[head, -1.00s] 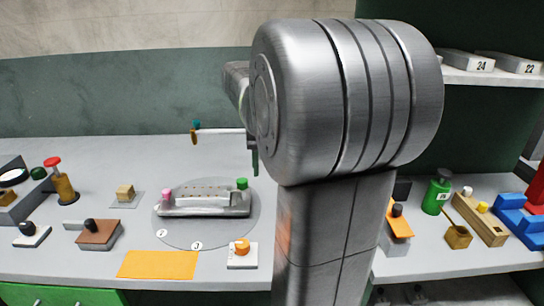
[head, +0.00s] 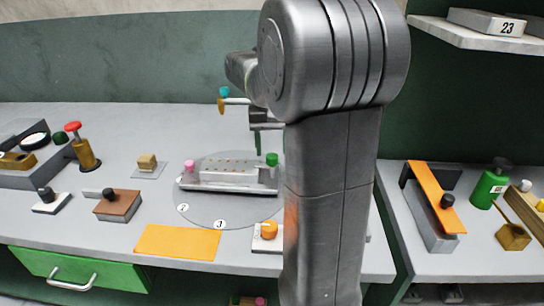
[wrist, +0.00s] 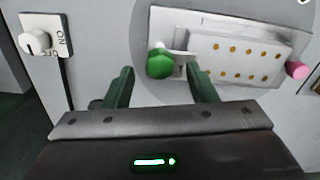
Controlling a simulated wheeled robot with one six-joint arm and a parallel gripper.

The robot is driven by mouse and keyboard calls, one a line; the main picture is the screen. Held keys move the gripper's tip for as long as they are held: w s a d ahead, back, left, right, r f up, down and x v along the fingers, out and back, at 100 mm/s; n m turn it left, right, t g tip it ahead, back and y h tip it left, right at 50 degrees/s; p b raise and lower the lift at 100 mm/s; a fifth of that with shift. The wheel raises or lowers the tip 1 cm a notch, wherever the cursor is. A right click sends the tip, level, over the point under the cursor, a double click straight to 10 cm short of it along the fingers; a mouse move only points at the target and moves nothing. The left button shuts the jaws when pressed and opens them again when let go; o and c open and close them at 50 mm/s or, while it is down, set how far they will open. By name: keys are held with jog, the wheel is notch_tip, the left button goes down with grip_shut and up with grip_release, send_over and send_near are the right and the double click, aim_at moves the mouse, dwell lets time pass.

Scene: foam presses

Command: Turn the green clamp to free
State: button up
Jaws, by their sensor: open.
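The green clamp knob (head: 272,159) sits at the right end of a long grey mould (head: 225,187) with rows of small brass-coloured dots on top. In the wrist view the green clamp (wrist: 160,63) has a short light lever or tab beside it on the right. A pink knob (head: 190,166) is at the mould's other end. My gripper (wrist: 161,84) is open and empty. Its two dark green fingers lie either side of the green knob's line in the wrist view, apart from it. In the head view my gripper (head: 258,143) is above and just left of the knob.
The mould rests on a round grey plate (head: 205,218) with numbered marks. A white switch box with an orange dial (head: 269,231) stands in front, partly behind my arm. An orange mat (head: 178,242) lies front left. A brown block (head: 118,204) is farther left.

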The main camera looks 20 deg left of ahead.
jog(key=shift+f, duration=1.45)
jog(key=shift+c, duration=0.4)
jog(key=c, duration=0.9)
